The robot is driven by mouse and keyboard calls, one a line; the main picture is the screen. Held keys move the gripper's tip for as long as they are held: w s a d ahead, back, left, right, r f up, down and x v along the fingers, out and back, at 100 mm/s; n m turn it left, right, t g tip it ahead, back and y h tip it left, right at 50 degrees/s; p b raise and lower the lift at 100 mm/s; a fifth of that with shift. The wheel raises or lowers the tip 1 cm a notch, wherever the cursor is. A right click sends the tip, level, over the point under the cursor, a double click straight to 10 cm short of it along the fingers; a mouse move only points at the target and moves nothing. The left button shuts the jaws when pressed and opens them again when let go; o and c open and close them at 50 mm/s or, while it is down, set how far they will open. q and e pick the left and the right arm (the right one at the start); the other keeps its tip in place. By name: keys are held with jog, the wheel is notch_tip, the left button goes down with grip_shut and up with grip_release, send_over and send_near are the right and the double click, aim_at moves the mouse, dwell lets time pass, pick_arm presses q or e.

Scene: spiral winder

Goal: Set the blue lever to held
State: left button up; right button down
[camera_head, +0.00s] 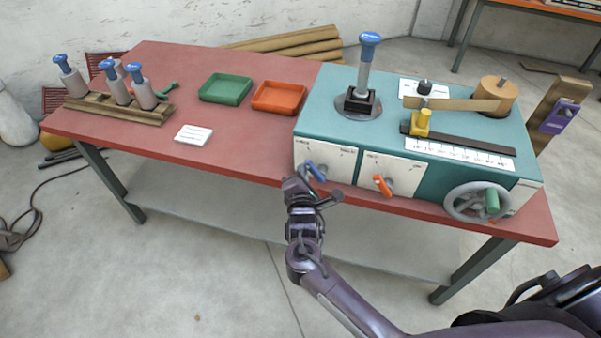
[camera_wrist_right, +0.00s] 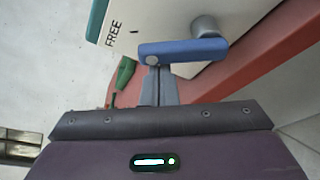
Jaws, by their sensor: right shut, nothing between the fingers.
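The blue lever (camera_head: 316,172) is on the left white panel (camera_head: 327,160) of the teal machine's front. In the right wrist view the blue lever (camera_wrist_right: 185,50) runs from its grey hub to a free end at the left. The word FREE is printed on the panel beyond it; no other position word is readable there. My right gripper (camera_head: 298,186) is at the table's front edge, just in front of the lever. Its fingers (camera_wrist_right: 158,84) are shut and empty, right by the lever's free end; I cannot tell whether they touch it. My left gripper is not in view.
An orange lever (camera_head: 382,185) on the neighbouring panel and a grey handwheel (camera_head: 478,202) are to the right. A tall blue-topped spindle (camera_head: 366,65) stands on the machine. Trays and a rack of blue-topped spools (camera_head: 120,105) are on the left of the red table (camera_head: 240,152).

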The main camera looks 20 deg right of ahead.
aim_at(314, 172)
jog(key=shift+s+d+r+m+p, duration=0.1)
jog(key=shift+d+r+m+p, duration=0.2)
jog(key=shift+m, duration=0.2)
jog(key=m, duration=0.1)
jog(key=d+r+m+t, duration=0.1)
jog(key=shift+s+m+t, duration=0.3)
jog(key=shift+s+m, duration=0.1)
jog(key=m, duration=0.1)
jog(key=d+m+t, duration=0.1)
jog(key=shift+s+r+m, duration=0.1)
jog(key=shift+s+m, duration=0.2)
jog(key=shift+s, duration=0.05)
jog(key=m, duration=0.1)
jog(key=s+d+m+t+b, duration=0.1)
jog(key=m, duration=0.1)
jog(key=shift+d+r+m+h, duration=0.1)
jog(key=shift+m+h, duration=0.2)
jog(key=shift+s+d+m+b, duration=0.2)
jog(key=shift+d+m+b, duration=0.25)
jog(key=shift+m, duration=0.65)
jog(key=shift+s+d+t, duration=0.1)
jog(key=shift+t, duration=0.2)
jog(key=shift+s+d, duration=0.1)
jog(key=shift+d, duration=0.05)
